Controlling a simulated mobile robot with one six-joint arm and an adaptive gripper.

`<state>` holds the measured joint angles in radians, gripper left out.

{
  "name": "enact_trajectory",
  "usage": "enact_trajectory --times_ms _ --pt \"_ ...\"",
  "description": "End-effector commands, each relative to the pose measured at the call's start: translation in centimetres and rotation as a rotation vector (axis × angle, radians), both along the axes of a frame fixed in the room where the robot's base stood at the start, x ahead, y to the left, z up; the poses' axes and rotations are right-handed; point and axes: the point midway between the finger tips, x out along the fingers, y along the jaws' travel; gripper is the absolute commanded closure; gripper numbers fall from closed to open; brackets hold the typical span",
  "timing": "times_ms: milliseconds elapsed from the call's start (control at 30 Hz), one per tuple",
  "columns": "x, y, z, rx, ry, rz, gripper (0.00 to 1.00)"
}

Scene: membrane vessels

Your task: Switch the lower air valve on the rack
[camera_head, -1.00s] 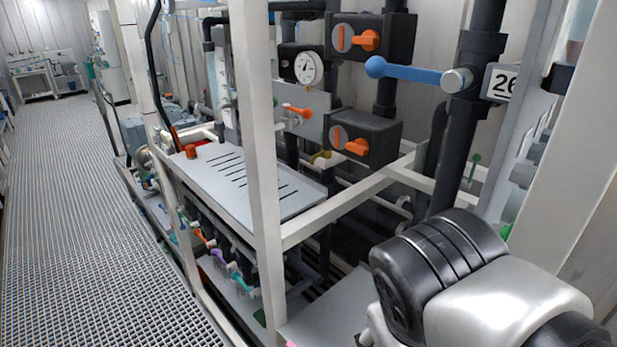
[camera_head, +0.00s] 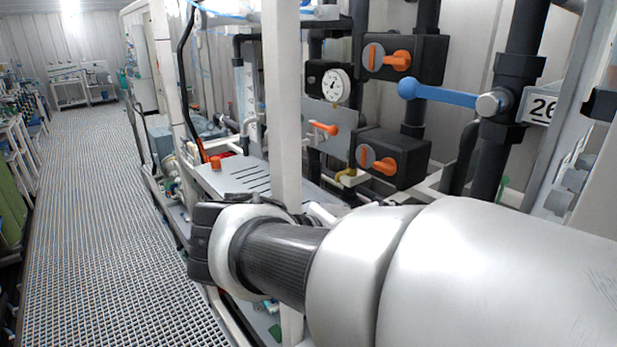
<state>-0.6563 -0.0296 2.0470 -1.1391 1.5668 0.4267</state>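The lower air valve may be the lower black box (camera_head: 394,158) with an orange handle (camera_head: 386,166) lying nearly level and a small orange marker on its left. A like upper black box (camera_head: 404,58) with an orange handle sits above it. A smaller orange lever (camera_head: 323,127) is on a grey panel to the left. I cannot tell which of these the task names. My arm crosses the lower right and reaches left in front of the rack. My gripper does not show.
A white rack post (camera_head: 281,95) stands left of the valves. A blue lever (camera_head: 441,95) juts out by a dark pipe and a "26" sign (camera_head: 541,108). A pressure gauge (camera_head: 336,86) is beside the upper box. The grated walkway (camera_head: 100,210) at left is clear.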

Motion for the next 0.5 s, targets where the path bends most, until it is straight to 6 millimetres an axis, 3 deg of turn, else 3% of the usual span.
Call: enact_trajectory --times_ms 200,500 --pt "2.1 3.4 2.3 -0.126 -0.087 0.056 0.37" --pt "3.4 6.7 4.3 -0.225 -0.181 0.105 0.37"
